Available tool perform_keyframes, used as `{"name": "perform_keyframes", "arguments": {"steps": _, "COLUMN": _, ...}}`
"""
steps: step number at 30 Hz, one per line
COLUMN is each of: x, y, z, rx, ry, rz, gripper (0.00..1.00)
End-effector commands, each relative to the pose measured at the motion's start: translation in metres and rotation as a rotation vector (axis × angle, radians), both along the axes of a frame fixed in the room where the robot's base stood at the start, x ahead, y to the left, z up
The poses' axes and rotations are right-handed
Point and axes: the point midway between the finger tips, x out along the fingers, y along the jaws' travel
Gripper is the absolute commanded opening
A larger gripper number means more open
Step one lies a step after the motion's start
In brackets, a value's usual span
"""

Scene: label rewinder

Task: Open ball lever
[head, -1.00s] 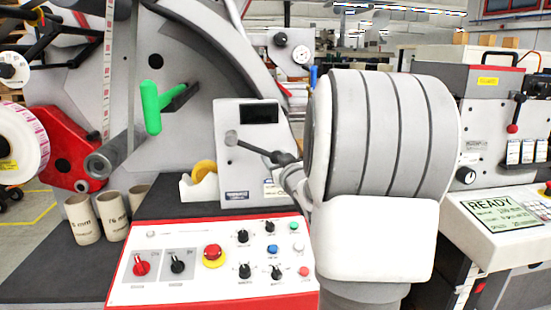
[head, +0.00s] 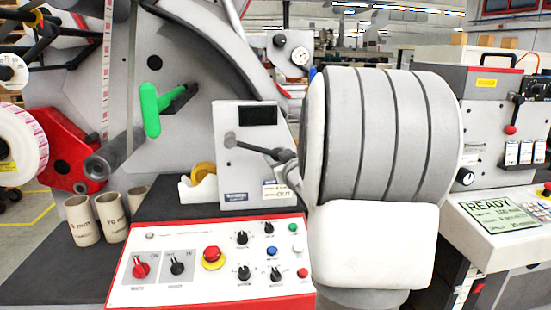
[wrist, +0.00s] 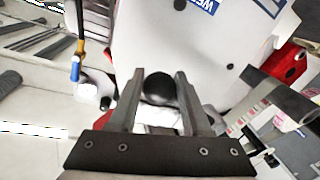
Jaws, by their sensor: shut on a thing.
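In the wrist view my gripper (wrist: 160,100) is shut on a dark round ball (wrist: 160,88), which sits between its two fingers. The lever rod behind that ball is hidden. In the head view my own white and grey arm fills the middle right and hides my gripper. There a grey rod with a rounded end (head: 231,139) crosses the front of a light grey box with a dark display (head: 258,116). Its right end meets a dark hub beside my arm. I cannot tell whether it is the same lever.
A red-edged control panel (head: 200,284) with knobs and a red stop button (head: 212,254) lies below. A green handle (head: 150,109) stands at the upper left. Cardboard cores (head: 82,220) stand at the left. A machine with a READY screen (head: 503,214) is at the right.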

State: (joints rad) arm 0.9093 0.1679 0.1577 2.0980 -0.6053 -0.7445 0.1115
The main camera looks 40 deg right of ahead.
Motion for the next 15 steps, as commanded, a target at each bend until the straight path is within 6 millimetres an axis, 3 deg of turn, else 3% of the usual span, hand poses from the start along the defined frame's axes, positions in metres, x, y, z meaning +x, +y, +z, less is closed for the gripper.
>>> {"name": "perform_keyframes", "arguments": {"steps": 1, "x": 0.001, "y": 0.000, "z": 0.015, "rx": -0.031, "ry": -0.006, "rz": 0.003, "gripper": 0.00}}
{"name": "perform_keyframes", "arguments": {"steps": 15, "x": 0.000, "y": -0.001, "z": 0.068, "rx": -0.393, "ry": 0.216, "rz": 0.006, "gripper": 0.00}}
